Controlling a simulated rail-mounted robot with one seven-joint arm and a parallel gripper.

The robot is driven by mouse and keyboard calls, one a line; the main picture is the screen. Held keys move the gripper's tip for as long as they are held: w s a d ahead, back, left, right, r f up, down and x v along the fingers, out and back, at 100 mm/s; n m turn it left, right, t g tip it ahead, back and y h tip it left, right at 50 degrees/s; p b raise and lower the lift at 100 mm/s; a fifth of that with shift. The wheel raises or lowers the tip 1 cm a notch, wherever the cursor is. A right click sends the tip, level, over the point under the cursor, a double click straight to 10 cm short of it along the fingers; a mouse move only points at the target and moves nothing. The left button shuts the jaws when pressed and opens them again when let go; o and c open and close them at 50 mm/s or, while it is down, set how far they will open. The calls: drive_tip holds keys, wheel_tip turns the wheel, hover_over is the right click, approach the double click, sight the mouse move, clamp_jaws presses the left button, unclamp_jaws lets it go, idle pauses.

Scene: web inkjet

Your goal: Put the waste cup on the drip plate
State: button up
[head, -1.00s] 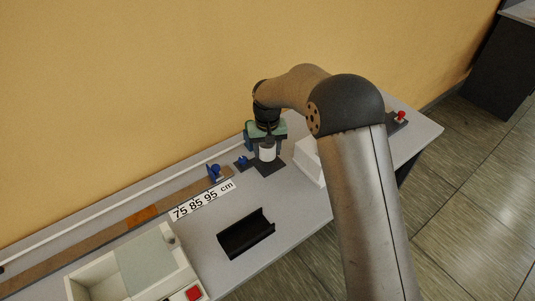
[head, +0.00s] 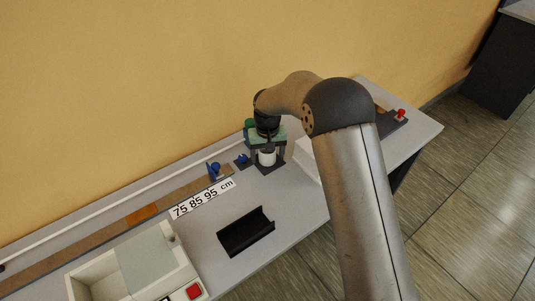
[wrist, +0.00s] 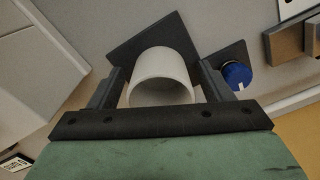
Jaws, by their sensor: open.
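The white waste cup (head: 267,158) appears to stand upright on the dark square drip plate (head: 270,170) near the wall. In the wrist view the cup (wrist: 162,66) shows its pale outside and open rim, and the plate (wrist: 150,36) shows behind it. My gripper (head: 267,148) points down over the cup. In the wrist view my gripper (wrist: 160,74) is open, with one finger on each side of the cup and a small gap at each side.
A blue knob on a small dark base (head: 242,160) stands close left of the plate; it also shows in the wrist view (wrist: 236,75). A white box (head: 306,158) is to the right. A black tray (head: 246,233) and a pale bin (head: 95,281) are nearer. Bare table lies between.

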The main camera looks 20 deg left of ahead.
wheel_tip(320, 180, up, 12)
drive_tip(key=shift+f+b, duration=0.1)
drive_tip(key=shift+b, duration=0.5)
drive_tip(key=shift+r, duration=0.25)
drive_tip(key=s+d+r+m, duration=0.15)
drive_tip(key=s+d, duration=0.25)
drive_tip(key=d, duration=0.4)
drive_tip(key=s+d+r, duration=0.3)
drive_tip(key=s+d, duration=0.1)
drive_tip(key=d, duration=0.3)
drive_tip(key=s+d+r+m, duration=0.1)
drive_tip(key=s+d+r, duration=0.25)
drive_tip(key=d, duration=0.45)
drive_tip(key=s+d+f+m, duration=0.1)
drive_tip(key=s+d+f, duration=0.1)
drive_tip(key=s+d, duration=0.3)
drive_tip(key=s+d+f+m, duration=0.1)
drive_tip(key=s+d, duration=0.3)
drive_tip(key=s, duration=0.8)
drive_tip(key=shift+s+d+f+m, duration=0.15)
drive_tip(key=shift+d+f+m, duration=0.25)
drive_tip(key=shift+f, duration=0.35)
